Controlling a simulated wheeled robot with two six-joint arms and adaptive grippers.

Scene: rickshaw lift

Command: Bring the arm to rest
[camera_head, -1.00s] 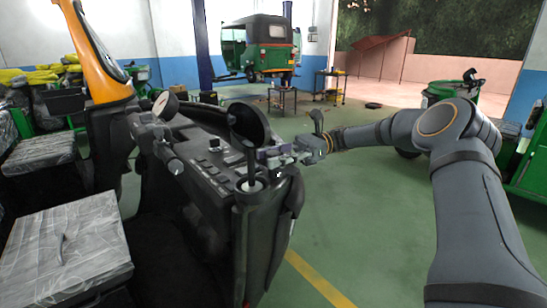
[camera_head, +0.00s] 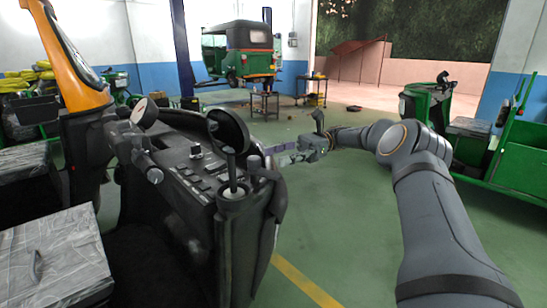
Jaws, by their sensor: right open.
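My right arm (camera_head: 425,205) comes in from the lower right, bends at the elbow, and reaches forward and left. My right gripper (camera_head: 280,155) is small in the view, open, beside the upper right edge of the black control console (camera_head: 190,180). No object shows in its jaws. The console partly hides the fingertips, and I cannot tell whether they touch it. My left arm and left gripper are out of view.
The console carries a lever (camera_head: 231,170) and knobs. A plastic-wrapped seat (camera_head: 55,260) is at lower left, with an orange curved post (camera_head: 65,60) behind. A raised green rickshaw (camera_head: 248,48) stands at the back. Green floor is open in the middle.

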